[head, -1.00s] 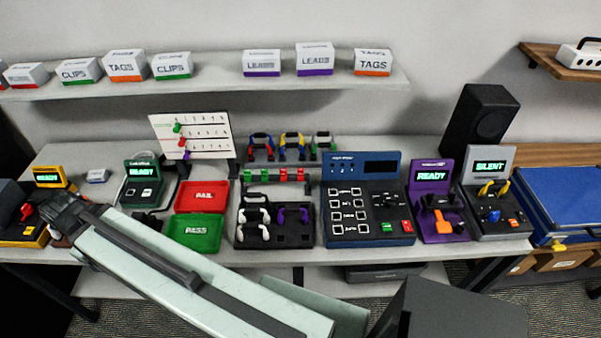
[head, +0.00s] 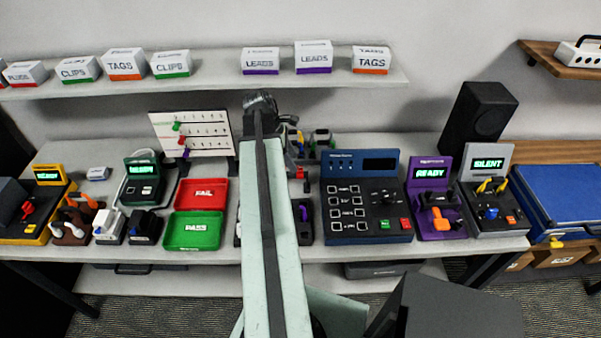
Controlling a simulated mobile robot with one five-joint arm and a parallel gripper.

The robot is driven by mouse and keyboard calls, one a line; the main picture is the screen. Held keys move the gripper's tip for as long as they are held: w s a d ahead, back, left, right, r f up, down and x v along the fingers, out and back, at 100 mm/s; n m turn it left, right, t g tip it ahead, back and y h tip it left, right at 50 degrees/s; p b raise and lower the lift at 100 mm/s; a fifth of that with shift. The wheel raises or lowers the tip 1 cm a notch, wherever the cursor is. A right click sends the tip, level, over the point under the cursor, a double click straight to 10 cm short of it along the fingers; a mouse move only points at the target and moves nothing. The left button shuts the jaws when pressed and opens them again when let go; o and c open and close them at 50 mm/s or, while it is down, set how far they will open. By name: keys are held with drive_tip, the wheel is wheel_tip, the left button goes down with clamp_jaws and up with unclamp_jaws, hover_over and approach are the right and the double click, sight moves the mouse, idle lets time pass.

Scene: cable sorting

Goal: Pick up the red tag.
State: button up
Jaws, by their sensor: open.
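My gripper (head: 260,102) is seen from behind at the far end of my raised arm, in front of the wall just under the shelf. Its fingers are small in the picture, and nothing shows held in it. A small red piece (head: 299,173), perhaps a red tag, shows just right of my arm on a low rack at the middle of the bench. My arm hides most of that rack. Another small red piece (head: 182,139) hangs on the white board (head: 215,150), between a green and a purple one, left of my gripper.
A red FAIL tray (head: 202,180) and a green PASS tray (head: 178,243) lie left of my arm. A blue console (head: 350,240) stands to the right. The shelf (head: 215,82) with labelled boxes runs above the bench.

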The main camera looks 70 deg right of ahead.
sight(298, 167)
drive_tip(key=b+x, duration=0.1)
drive_tip(key=x, duration=0.1)
drive_tip(key=b+x, duration=0.4)
drive_tip(key=x, duration=0.1)
drive_tip(key=shift+d+r, duration=0.1)
drive_tip(key=shift+d, duration=0.15)
drive_tip(key=shift+r, duration=0.2)
clamp_jaws()
